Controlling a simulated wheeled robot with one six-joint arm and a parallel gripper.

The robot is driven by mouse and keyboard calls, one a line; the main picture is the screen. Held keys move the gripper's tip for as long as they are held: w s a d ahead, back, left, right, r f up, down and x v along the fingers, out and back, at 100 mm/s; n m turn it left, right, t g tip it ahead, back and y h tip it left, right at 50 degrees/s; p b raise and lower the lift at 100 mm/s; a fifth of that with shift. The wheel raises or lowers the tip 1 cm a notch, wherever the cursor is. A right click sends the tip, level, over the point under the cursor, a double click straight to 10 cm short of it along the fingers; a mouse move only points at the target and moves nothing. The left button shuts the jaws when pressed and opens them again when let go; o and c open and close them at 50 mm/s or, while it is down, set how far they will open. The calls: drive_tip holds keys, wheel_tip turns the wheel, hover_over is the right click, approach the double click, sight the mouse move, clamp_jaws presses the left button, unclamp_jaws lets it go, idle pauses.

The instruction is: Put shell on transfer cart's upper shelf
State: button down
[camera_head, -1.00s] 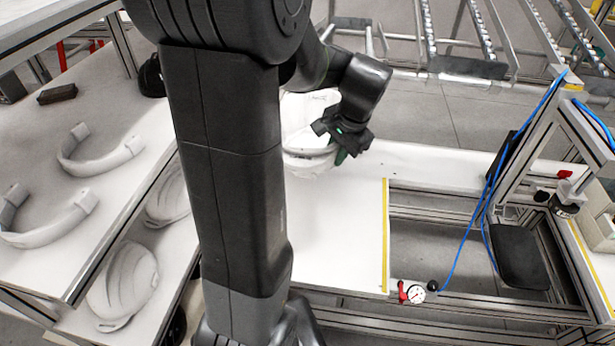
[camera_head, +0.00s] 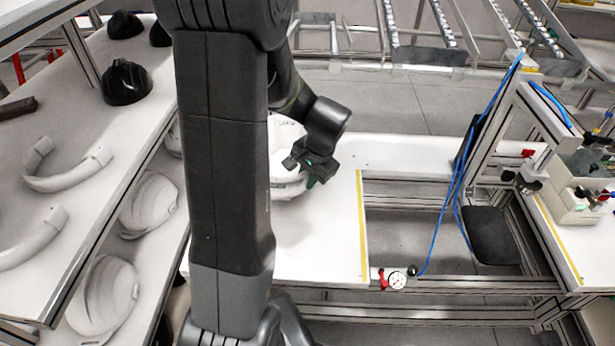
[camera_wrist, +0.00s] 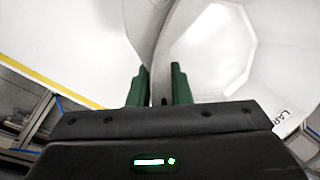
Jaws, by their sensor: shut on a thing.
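A white helmet shell (camera_head: 284,165) is in the head view, partly hidden behind my arm. My gripper (camera_head: 313,172) is shut on its rim at the right side. In the wrist view the green fingers of my gripper (camera_wrist: 160,88) pinch the rim of the shell (camera_wrist: 212,55), whose hollow inside faces the camera. The shell is over a white tabletop (camera_head: 320,240); I cannot tell whether it touches it. I cannot make out for certain which structure is the transfer cart.
Several white shells (camera_head: 103,292) lie on a lower shelf at left. Above it, a white shelf (camera_head: 95,195) carries curved white parts and black helmets (camera_head: 126,82). A frame with a blue hose (camera_head: 459,170) stands at right.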

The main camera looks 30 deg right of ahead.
drive_tip(key=shift+f, duration=0.2)
drive_tip(key=c, duration=1.3)
unclamp_jaws()
drive_tip(key=shift+r, duration=0.1)
